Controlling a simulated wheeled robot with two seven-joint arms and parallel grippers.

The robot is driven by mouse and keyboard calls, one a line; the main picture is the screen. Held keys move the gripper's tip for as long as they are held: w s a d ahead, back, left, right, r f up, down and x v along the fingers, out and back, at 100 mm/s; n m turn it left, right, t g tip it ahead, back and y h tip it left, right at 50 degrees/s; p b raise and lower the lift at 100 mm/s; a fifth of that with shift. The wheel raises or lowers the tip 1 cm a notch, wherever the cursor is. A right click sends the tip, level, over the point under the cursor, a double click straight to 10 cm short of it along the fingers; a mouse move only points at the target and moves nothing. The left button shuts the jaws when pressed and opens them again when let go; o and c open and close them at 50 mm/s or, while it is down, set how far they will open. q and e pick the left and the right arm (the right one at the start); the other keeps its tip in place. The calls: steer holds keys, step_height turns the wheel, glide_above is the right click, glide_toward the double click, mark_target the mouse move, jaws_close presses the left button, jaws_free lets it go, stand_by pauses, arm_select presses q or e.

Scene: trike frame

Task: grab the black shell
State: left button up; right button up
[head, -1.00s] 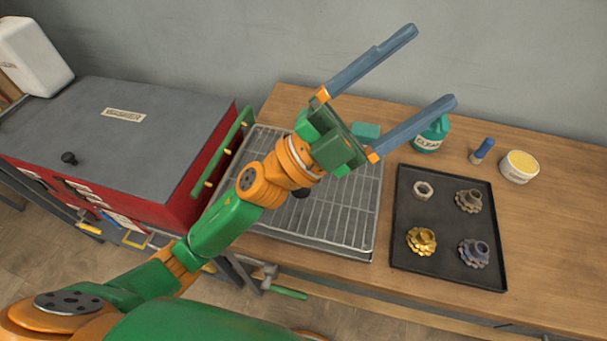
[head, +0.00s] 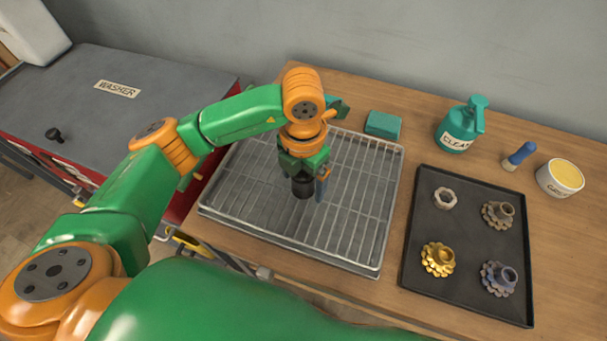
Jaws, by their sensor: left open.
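The black shell (head: 302,188) is a small dark cylinder on the wire rack of the metal tray (head: 350,225). My left gripper (head: 312,184) points down right over it and is open. One blue finger shows just to the right of the shell; the other finger is hidden behind the gripper body or the shell. The gripper's green body covers the shell's upper part. I cannot tell whether the fingers touch it. My right gripper is not in view.
A dark tray (head: 420,240) on the right holds a pale nut (head: 445,198), a gold sprocket (head: 437,259) and two darker sprockets. The washer (head: 110,120) is left.

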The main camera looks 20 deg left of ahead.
arm_select(q)
steer(key=shift+f, duration=0.15)
jaws_close()
steer(key=shift+w, duration=0.1)
